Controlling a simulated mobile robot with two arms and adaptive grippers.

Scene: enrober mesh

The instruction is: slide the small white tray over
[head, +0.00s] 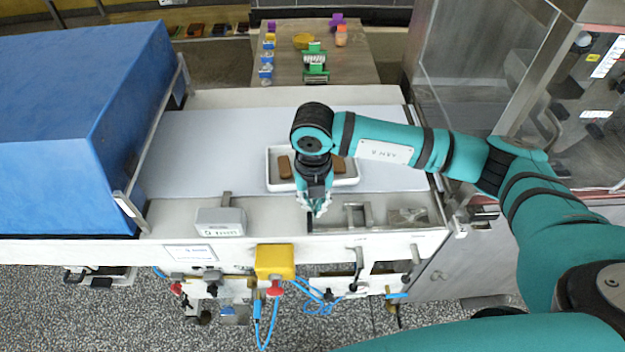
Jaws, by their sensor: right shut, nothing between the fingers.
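The small white tray (275,185) lies on the pale belt surface, near its front edge. Brown bars rest in it; one (285,167) shows on the left and part of another at the right. My right gripper (318,208) is shut and empty, pointing down in front of the tray's near edge. My right arm reaches over the tray and hides its middle. I cannot tell whether the fingers touch the tray. My left gripper is not in view.
The belt (215,145) is clear left of the tray. A blue cover (80,120) stands at the left, and a glass-sided machine (480,70) at the right. A grey box (221,222) sits on the front ledge. A table (345,75) with small coloured items stands behind.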

